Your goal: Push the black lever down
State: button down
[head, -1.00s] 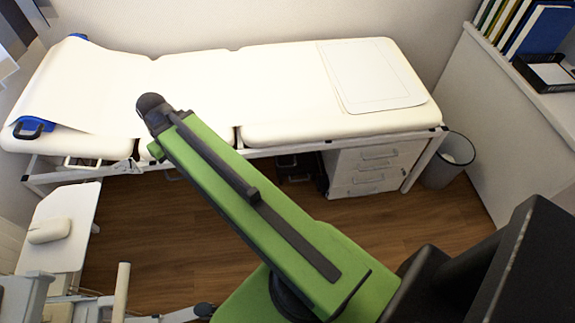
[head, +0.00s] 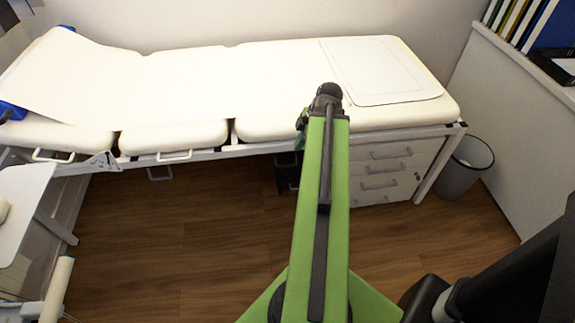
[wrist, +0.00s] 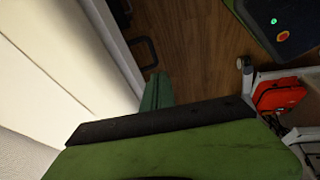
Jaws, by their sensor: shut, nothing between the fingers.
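A dark loop-shaped handle (wrist: 143,52) shows beside the couch edge in the wrist view. I cannot tell for sure whether it is the black lever. My gripper (wrist: 157,80) is green, shut and empty, a little below this handle in the wrist picture. I cannot judge the depth between them, and no contact is visible. In the head view my arm reaches toward the front edge of the padded couch (head: 185,80), and the gripper is mostly hidden behind the arm's far end.
A white drawer unit (head: 382,172) stands under the couch's right part, with a grey bin (head: 463,170) beside it. A dark object (head: 286,175) sits beneath the couch. A red bag (wrist: 278,97) shows at right in the wrist view. The wooden floor (head: 180,235) in front is clear.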

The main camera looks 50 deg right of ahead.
jog(key=b, duration=1.1)
send_over(286, 166)
jog(key=s, duration=0.2)
notch_tip(286, 166, down, 11)
jog(key=shift+w+d+f+b, duration=0.1)
jog(key=shift+w+f+b, duration=0.1)
jog(key=shift+f+b, duration=0.35)
jog(key=shift+w+d+f+b, duration=0.1)
jog(key=shift+w+f+b, duration=0.1)
jog(key=shift+f+b, duration=0.35)
jog(key=shift+r, duration=0.15)
